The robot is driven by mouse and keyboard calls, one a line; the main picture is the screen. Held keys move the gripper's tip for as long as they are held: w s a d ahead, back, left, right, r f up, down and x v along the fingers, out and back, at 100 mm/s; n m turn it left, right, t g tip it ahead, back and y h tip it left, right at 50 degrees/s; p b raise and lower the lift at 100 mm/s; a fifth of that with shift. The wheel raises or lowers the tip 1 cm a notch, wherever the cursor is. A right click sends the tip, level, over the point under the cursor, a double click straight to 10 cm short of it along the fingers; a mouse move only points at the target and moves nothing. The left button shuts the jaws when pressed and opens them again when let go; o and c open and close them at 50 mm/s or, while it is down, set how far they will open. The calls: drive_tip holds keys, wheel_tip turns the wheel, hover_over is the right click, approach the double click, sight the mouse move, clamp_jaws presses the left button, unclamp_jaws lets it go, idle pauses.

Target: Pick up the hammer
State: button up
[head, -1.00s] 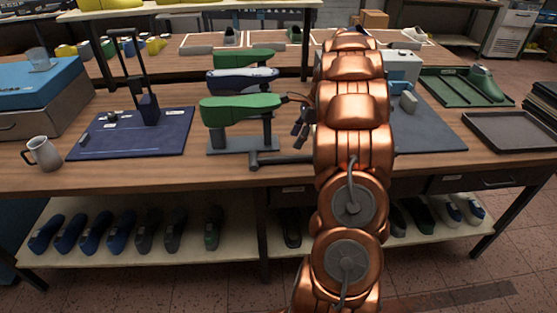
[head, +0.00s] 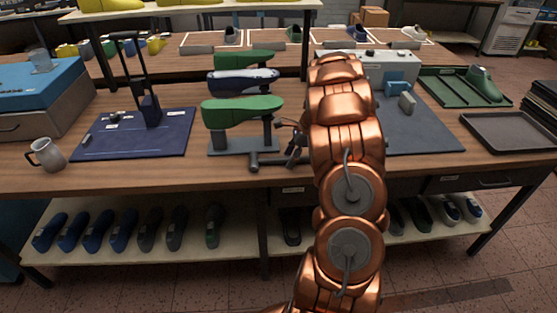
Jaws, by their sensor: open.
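The hammer (head: 255,161) is dark grey and lies near the front edge of the wooden workbench, in front of the rack of green and blue shoe lasts. Its head is at the left and its handle runs right, towards my copper arm. My gripper (head: 294,150) is dark and small in this view, down at the handle. It is open. The arm and fingers hide part of the handle, and I cannot tell whether the fingers touch it.
The last rack (head: 242,147) stands close behind the hammer. A blue mat (head: 170,140) with a stand and a mug (head: 47,155) are at left. A grey tray (head: 510,133) and green tray (head: 445,92) are at right. Shoes fill the shelf below.

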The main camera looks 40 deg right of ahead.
drive_tip(key=shift+c, duration=0.2)
clamp_jaws()
drive_tip(key=shift+r, duration=0.1)
